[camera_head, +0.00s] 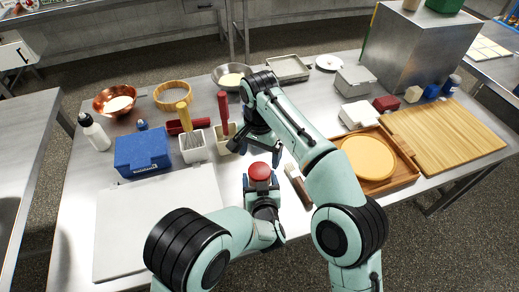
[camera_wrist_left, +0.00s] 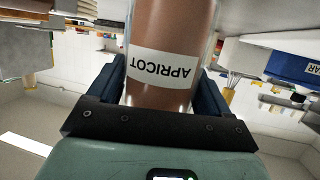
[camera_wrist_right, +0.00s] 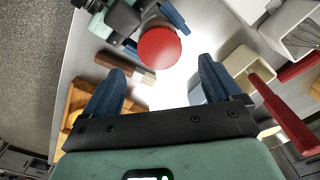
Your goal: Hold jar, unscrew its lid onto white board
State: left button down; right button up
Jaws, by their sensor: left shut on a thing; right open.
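The jar shows in the left wrist view (camera_wrist_left: 158,92), clear with reddish-brown contents and a white APRICOT label that reads upside down there. My left gripper (camera_head: 262,188) is shut on it, one finger on each side of its body. Its round red lid (camera_head: 260,170) is on top, facing up, and also shows in the right wrist view (camera_wrist_right: 159,47). My right gripper (camera_head: 256,150) is open and empty above and close behind the lid, which lies beyond its fingertips in its wrist view. The white board (camera_head: 125,235) lies flat at the front left of the table, bare where visible.
A blue box (camera_head: 143,152), a white utensil holder (camera_head: 192,146) and a cream holder (camera_head: 225,140) with a red-handled tool stand behind the board. A brush (camera_head: 298,186) lies right of the jar. A wooden tray (camera_head: 408,174) is farther right, partly behind my right arm.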

aim_at(259, 170)
jog(key=shift+f, duration=3.15)
jog(key=c, duration=1.1)
jog(key=n, duration=1.6)
jog(key=shift+n, duration=0.3)
